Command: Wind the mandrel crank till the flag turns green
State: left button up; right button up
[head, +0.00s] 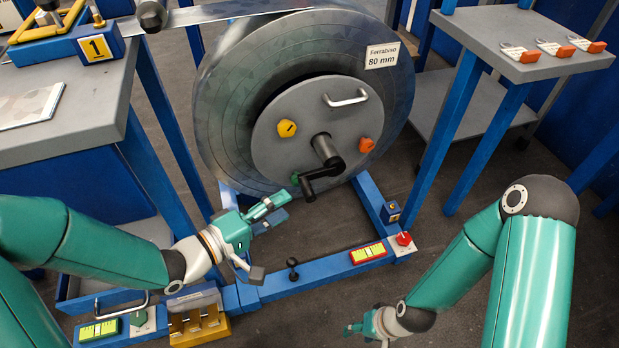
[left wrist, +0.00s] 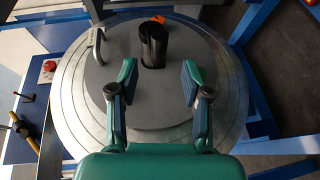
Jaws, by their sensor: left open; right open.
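The mandrel crank (head: 316,180) is a black bent arm on the shaft at the middle of the grey hub disc (head: 280,158); it points down and left, with its end low. In the left wrist view a dark shaft (left wrist: 153,45) stands out from the disc. My left gripper (head: 272,207) is open and empty, below and left of the crank, apart from it. In the left wrist view its fingers (left wrist: 158,90) are spread before the disc. My right gripper (head: 352,328) is open and empty, low near the floor. I cannot tell which part is the flag; yellow, orange and green pieces sit on the disc.
The large spiral drum (head: 225,110) carries a Ferrabiso 80 mm label (head: 382,55). A pale handle (head: 346,98) juts from the disc. The blue base rail (head: 310,280) holds a black lever and a red knob (head: 403,239). Tables flank both sides.

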aim_at(308, 192)
pick_arm(q)
jog(key=b+x, duration=0.1)
jog(key=x, duration=0.7)
grip_shut()
